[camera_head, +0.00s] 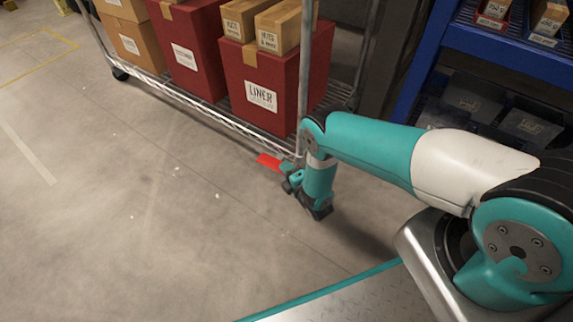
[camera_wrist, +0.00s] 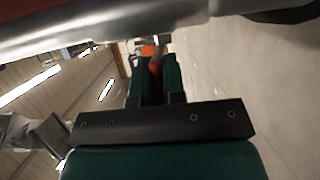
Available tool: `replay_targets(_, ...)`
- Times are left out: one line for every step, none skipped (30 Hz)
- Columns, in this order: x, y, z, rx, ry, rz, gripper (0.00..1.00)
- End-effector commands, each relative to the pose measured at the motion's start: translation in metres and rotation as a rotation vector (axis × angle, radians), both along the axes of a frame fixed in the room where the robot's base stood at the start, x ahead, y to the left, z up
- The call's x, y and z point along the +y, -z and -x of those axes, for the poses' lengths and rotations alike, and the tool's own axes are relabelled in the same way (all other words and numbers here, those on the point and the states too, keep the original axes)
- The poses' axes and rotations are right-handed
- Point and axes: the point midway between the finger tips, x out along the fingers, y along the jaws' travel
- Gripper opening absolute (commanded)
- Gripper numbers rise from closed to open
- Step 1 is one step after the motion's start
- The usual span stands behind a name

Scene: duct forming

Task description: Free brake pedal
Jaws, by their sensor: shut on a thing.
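The red brake pedal (camera_head: 268,162) sticks out low beside the front right corner of the wire cart (camera_head: 215,110). My gripper (camera_head: 285,170) is at the pedal's right end, close to the floor, and is shut on it. In the wrist view my gripper (camera_wrist: 154,75) has its two teal fingers close together, with the red-orange pedal (camera_wrist: 149,50) between and beyond their tips. The caster at this corner is hidden behind my gripper and wrist. I cannot tell the pedal's exact tilt.
The cart carries red bins (camera_head: 262,88) and cardboard boxes (camera_head: 127,45); its far left caster (camera_head: 120,74) shows. A blue shelf (camera_head: 500,50) with small bins stands at the right. The floor (camera_head: 130,200) left of the cart is clear.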

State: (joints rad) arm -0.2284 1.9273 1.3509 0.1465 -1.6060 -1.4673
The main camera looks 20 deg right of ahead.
Motion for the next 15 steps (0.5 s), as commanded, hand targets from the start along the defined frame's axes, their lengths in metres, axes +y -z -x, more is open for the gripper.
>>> replay_targets(0.0004,-0.0075,-0.0001,0.021,-0.001,0.014,0.0)
replay_targets(0.0006,-0.008,-0.0001,0.033,-0.001,0.023,0.0)
replay_targets(0.0006,-0.0082,-0.0001,0.049,-0.001,0.034,0.0)
replay_targets(0.0006,-0.0085,-0.0002,0.059,-0.001,0.043,0.0)
replay_targets(0.0005,-0.0085,-0.0002,0.069,0.0,0.051,0.0)
replay_targets(0.0006,-0.0088,-0.0004,0.08,0.0,0.059,0.0)
replay_targets(0.0006,-0.0087,-0.0004,0.088,0.0,0.064,0.0)
replay_targets(0.0005,-0.0087,-0.0005,0.095,0.0,0.069,0.0)
replay_targets(0.0006,-0.0087,-0.0006,0.102,0.0,0.075,0.0)
replay_targets(0.0006,-0.0086,-0.0006,0.107,0.0,0.078,0.0)
replay_targets(0.0005,-0.0083,-0.0006,0.111,0.0,0.081,0.0)
replay_targets(0.0005,-0.0081,-0.0007,0.116,0.0,0.085,0.0)
replay_targets(0.0005,-0.0079,-0.0007,0.118,0.0,0.086,0.0)
replay_targets(0.0005,-0.0077,-0.0007,0.12,0.0,0.086,0.0)
replay_targets(0.0005,-0.0074,-0.0008,0.122,0.0,0.088,0.0)
